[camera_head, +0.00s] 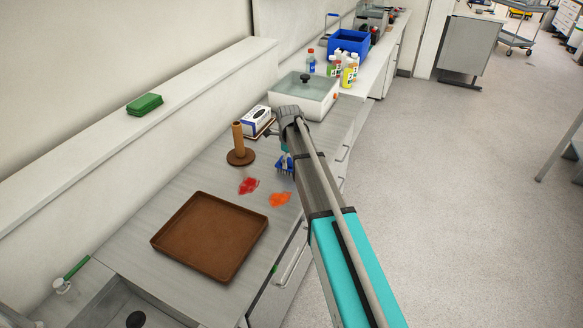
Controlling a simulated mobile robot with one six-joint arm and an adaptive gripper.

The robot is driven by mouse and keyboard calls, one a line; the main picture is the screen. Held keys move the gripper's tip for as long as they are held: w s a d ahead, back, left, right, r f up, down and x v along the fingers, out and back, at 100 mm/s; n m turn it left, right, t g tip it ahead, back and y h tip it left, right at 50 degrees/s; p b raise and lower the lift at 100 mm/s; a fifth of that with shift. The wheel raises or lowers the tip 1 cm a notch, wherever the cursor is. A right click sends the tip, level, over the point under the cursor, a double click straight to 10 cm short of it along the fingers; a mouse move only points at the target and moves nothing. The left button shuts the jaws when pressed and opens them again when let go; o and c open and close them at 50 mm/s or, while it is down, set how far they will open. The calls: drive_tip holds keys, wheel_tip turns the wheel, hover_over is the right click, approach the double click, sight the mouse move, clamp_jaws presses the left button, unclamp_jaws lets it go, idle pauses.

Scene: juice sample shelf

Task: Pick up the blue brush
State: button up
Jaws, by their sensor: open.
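The blue brush (283,164) lies on the grey counter, just left of my arm. Its pale bristles show at the lower side, and my arm hides part of it on the right. My gripper (271,132) is at the far end of the arm, above the counter and beyond the brush in the picture. It is mostly hidden by the wrist; only a dark part shows on its left side. It is open, and no held thing shows. The gap between gripper and brush is hard to judge.
A brown tray (182,253), red packet (248,186), orange packet (280,199) and brown upright holder (238,146) occupy the counter. A tissue box (256,117) and white lidded appliance (318,98) stand beyond. Bottles (348,74) and a blue crate (333,43) stand farther back.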

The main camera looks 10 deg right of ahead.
drive_tip(key=shift+c, duration=0.2)
clamp_jaws()
drive_tip(key=shift+r, duration=0.2)
wheel_tip(320, 180, up, 2)
drive_tip(key=p, duration=0.2)
drive_tip(key=shift+r+p, duration=0.1)
drive_tip(key=shift+p, duration=0.2)
drive_tip(key=s+r+p, duration=1)
drive_tip(key=s, duration=0.4)
drive_tip(key=shift+a+r, duration=0.2)
drive_tip(key=shift+a, duration=0.1)
